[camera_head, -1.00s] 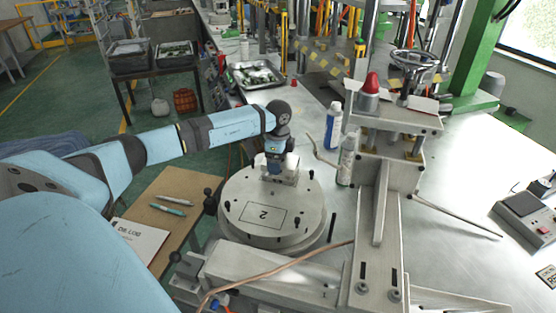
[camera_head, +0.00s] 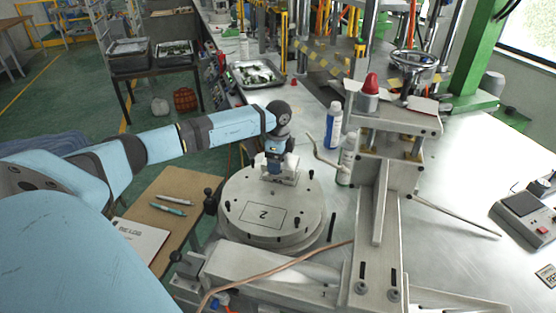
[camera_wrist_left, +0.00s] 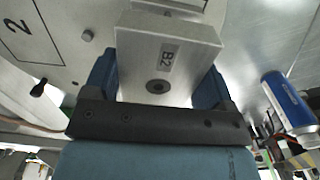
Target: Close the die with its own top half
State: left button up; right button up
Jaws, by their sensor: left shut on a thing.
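The die's round grey top half (camera_head: 243,200) carries a boxed "2" and several dark pegs. A paler block stands on its far side; in the left wrist view this block (camera_wrist_left: 190,42) is marked "B2". My left gripper (camera_head: 277,168) points down at the block. Its blue fingers (camera_wrist_left: 157,80) are shut on the block, one on each side. Below the top half a second round rim (camera_head: 262,245) shows, likely the lower half. I cannot tell whether the two halves touch all around. My right gripper is out of view.
A metal press frame (camera_head: 380,215) with a handwheel stands just right of the die. A copper-coloured hose crosses in front. A board with pens and a notebook (camera_head: 138,243) lies at left. The bench at right has free room.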

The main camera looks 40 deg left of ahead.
pick_arm(q)
jog(key=shift+r, duration=0.1)
jog(key=shift+f+b, duration=0.4)
jog(key=shift+f, duration=0.7)
dwell(0.3)
jog(key=o, duration=1.1)
notch_tip(320, 180, up, 14)
jog(key=shift+b, duration=0.95)
